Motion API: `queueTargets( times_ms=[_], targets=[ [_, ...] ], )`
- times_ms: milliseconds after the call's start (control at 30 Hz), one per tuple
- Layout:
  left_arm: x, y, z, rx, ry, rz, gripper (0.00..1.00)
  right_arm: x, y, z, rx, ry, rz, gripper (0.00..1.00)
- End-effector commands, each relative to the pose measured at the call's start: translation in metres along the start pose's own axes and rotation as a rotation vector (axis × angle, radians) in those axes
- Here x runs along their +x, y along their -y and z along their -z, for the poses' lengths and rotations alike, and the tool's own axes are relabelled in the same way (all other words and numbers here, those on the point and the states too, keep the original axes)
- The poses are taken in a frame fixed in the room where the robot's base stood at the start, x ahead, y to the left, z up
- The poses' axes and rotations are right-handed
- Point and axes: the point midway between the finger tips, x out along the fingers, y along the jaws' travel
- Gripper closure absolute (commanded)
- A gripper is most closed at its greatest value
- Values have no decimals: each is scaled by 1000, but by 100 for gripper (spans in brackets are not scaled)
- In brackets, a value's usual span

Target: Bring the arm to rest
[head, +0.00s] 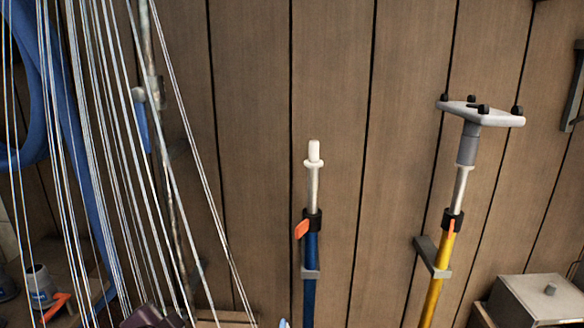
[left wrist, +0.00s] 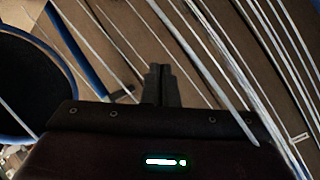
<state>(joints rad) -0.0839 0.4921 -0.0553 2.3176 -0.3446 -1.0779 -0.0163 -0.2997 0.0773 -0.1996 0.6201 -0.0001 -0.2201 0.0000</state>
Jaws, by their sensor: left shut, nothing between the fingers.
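My left gripper shows in the left wrist view (left wrist: 160,72), its two dark fingers together with nothing between them. They point toward a brown plank surface crossed by several thin pale strands. In the head view only a dark maroon part, which looks like my left gripper's body (head: 152,317), shows at the bottom edge, close to the hanging strands. Its fingers cannot be made out there. My right gripper is in neither view.
Pale strands (head: 110,150) and a blue hose (head: 75,170) fill the left side. A blue pole (head: 311,260) and a yellow pole (head: 437,275) stand against the plank wall (head: 335,90). A grey lidded box (head: 535,298) is at lower right. A dark round opening (left wrist: 35,80) shows in the wrist view.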

Motion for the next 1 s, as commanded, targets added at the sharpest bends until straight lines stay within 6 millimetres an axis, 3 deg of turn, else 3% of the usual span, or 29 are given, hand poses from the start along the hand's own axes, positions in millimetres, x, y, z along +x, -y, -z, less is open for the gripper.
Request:
queueTargets(
  times_ms=[33,200,567,867,1000],
  targets=[
    [-6,-30,-23,-95,83,-54,100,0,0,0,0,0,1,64],
    [-34,-94,-78,-319,323,-175,100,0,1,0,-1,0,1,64],
    [-106,-184,-139,-632,704,-368,100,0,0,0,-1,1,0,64],
    [-41,-237,-190,-611,726,-378,100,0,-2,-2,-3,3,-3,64],
    [-13,-274,-226,-605,744,-390,100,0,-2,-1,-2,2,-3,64]
  ],
)
